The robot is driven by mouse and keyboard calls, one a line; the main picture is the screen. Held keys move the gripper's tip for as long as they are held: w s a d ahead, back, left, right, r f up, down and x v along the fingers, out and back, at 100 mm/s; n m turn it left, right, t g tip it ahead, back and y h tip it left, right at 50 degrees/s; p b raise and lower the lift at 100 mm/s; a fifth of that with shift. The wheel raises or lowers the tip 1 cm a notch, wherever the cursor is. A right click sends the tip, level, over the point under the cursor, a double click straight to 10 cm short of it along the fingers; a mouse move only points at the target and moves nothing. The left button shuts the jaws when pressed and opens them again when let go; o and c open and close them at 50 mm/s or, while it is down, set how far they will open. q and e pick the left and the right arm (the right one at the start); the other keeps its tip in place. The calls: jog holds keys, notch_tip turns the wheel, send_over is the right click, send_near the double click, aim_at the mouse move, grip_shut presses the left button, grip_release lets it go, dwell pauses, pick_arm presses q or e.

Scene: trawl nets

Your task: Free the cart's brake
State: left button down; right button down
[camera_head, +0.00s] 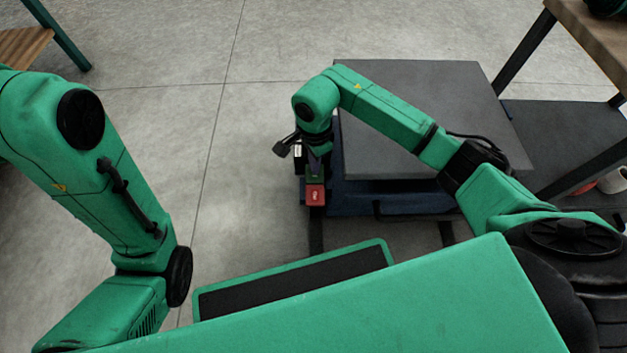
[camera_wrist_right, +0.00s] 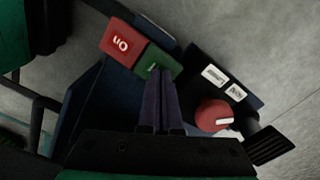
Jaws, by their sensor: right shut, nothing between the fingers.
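The cart (camera_head: 430,110) has a flat dark grey top on a dark blue frame. At its left end is a red block (camera_head: 315,195) with white lettering; the right wrist view shows the red block (camera_wrist_right: 120,45) beside a green block (camera_wrist_right: 152,62). The green block (camera_head: 315,173) is partly hidden by my gripper in the head view. My right gripper (camera_wrist_right: 159,72) is shut and empty, its fingertips at the green block's edge. I cannot tell whether they touch it. It also shows in the head view (camera_head: 316,158). My left gripper is out of view.
A wooden-topped table (camera_head: 592,35) stands at the right, another (camera_head: 22,45) at the far left. The concrete floor (camera_head: 240,120) left of the cart is clear.

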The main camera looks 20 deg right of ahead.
jog(key=shift+s+f, duration=0.1)
jog(key=shift+f, duration=0.35)
notch_tip(320, 180, up, 7)
jog(key=p, duration=0.5)
jog(key=shift+r, duration=0.1)
jog(key=shift+a, duration=0.1)
dwell(0.4)
